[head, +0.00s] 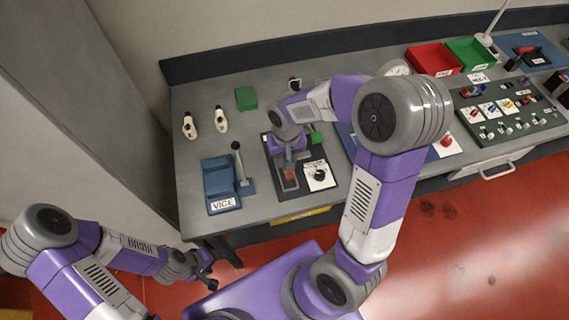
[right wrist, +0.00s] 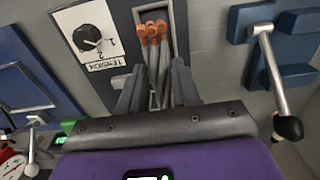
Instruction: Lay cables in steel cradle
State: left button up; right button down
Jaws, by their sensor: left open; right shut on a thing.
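Grey cables (right wrist: 158,72) with orange ends (right wrist: 153,30) lie close together in the right wrist view, between the two fingers of my right gripper (right wrist: 156,92). The fingers are shut on the cable bundle. The orange ends lie over a narrow steel-edged cradle (right wrist: 138,16) set in a dark panel; I cannot tell if they touch its floor. In the head view my right gripper (head: 289,161) is over this panel, hiding most of the cables, and the orange ends (head: 291,174) show just in front. My left gripper (head: 207,276) is open and empty, off the bench's front edge.
A dial plate (head: 320,175) is right of the cradle. A blue vice (head: 219,180) with a lever stands left. White bottle-like items (head: 221,119), a green block (head: 245,97), red (head: 432,59) and green bins (head: 468,54) and a control panel (head: 505,112) are on the bench.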

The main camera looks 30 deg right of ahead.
jog(key=shift+w+f, duration=0.1)
jog(key=shift+f, duration=0.65)
notch_tip(320, 180, down, 2)
jog(key=shift+f+b, duration=0.2)
jog(key=shift+b, duration=0.15)
jog(key=shift+f, duration=0.35)
jog(key=shift+f, duration=0.15)
jog(key=c, duration=0.8)
grip_release()
